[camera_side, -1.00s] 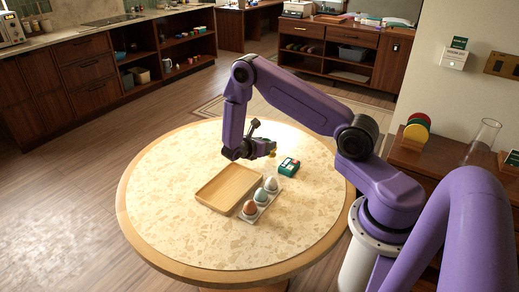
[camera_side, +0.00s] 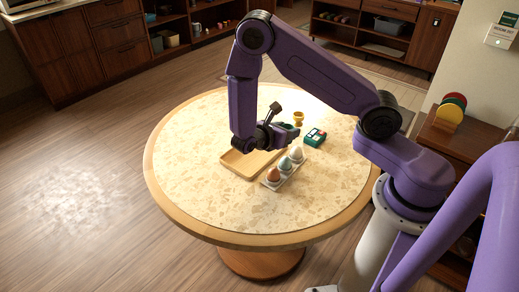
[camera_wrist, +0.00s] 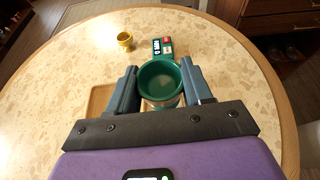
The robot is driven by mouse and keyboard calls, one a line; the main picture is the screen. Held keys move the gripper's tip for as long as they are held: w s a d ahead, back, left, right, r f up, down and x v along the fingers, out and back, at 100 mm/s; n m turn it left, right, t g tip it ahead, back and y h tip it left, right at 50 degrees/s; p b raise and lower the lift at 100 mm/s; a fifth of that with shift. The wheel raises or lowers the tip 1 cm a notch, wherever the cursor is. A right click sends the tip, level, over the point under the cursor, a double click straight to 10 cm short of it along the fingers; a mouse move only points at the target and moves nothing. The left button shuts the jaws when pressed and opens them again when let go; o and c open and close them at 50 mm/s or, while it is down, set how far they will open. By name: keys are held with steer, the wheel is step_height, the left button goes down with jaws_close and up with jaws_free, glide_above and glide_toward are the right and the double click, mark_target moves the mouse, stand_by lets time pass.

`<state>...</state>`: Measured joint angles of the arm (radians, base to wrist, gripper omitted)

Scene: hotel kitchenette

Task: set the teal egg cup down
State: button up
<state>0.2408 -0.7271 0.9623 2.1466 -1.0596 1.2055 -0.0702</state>
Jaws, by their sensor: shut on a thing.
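The teal egg cup (camera_wrist: 162,97) is between the two fingers of my gripper (camera_wrist: 161,88) in the wrist view. Its round open rim faces the camera and its inside looks empty. My gripper is shut on it. In the side view my gripper (camera_side: 288,131) is over the round table, near the far right end of the wooden tray. The cup is small and dark there, and its base is hard to make out. I cannot tell how far it is above the table or whether it touches.
The wooden tray (camera_side: 238,165) lies on the round table (camera_side: 200,189). A rack with several eggs (camera_side: 273,175) stands at its right. A green device (camera_side: 315,137) and a yellow cup (camera_side: 299,118) stand beyond. The table's near and left parts are clear.

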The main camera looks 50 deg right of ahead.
steer(key=a, duration=0.4)
glide_above(247, 160)
steer(key=s, duration=0.1)
step_height(247, 160, down, 8)
steer(key=shift+f, duration=0.2)
steer(key=shift+w+f, duration=0.6)
steer(key=shift+f, duration=1.65)
steer(key=shift+f, duration=0.1)
steer(key=o, duration=1)
steer(key=shift+o, duration=0.2)
